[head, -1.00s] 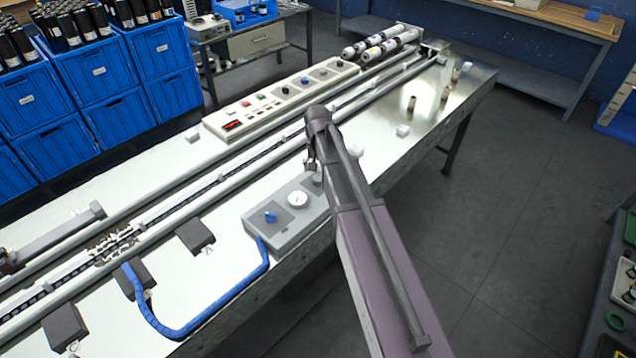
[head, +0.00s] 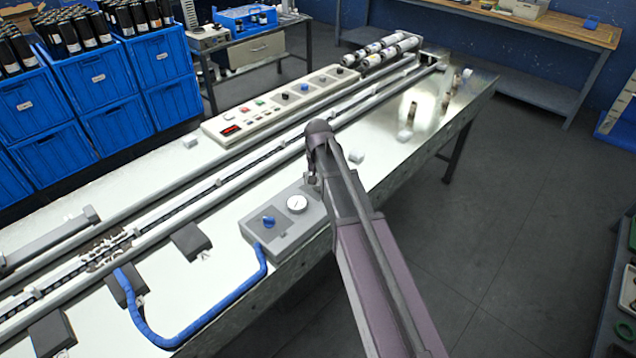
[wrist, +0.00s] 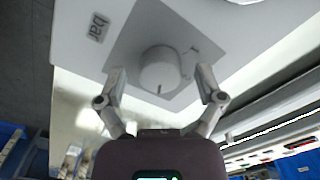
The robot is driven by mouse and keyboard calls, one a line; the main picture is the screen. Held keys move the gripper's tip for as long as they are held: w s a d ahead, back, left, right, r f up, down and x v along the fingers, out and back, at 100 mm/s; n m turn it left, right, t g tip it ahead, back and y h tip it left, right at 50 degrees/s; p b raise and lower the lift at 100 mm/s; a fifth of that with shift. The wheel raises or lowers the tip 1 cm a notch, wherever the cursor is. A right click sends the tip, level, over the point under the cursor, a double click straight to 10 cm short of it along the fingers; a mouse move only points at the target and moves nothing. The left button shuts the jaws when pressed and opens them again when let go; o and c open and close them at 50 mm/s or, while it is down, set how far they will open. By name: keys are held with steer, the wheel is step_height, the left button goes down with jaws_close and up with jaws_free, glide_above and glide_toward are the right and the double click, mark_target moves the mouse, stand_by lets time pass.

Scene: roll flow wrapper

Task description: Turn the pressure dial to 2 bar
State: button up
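In the wrist view a round pale grey dial (wrist: 159,70) sits on a darker square on a light panel. It has a dark pointer line at its lower edge and the printed word "bar" to its left. My gripper (wrist: 160,73) is open, one finger on each side of the dial, with a visible gap on both sides. In the head view the grey control box (head: 262,240) stands at the table's near edge, with a blue knob (head: 268,222) and a white round gauge (head: 297,203). My arm hides the box's right end there, and the dial cannot be made out.
A blue hose (head: 205,318) runs from the box across the table. Behind are long rails (head: 215,190) and a cream control panel (head: 262,112) with several knobs. Small white blocks (head: 357,156) lie right of my arm. Blue crates (head: 105,85) stand at the back left.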

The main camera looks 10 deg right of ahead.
steer(key=c, duration=1.1)
steer(key=shift+o, duration=0.2)
steer(key=shift+n, duration=0.4)
steer(key=n, duration=1.1)
steer(key=shift+s, duration=0.1)
steer(key=o, duration=1.1)
steer(key=shift+o, duration=0.2)
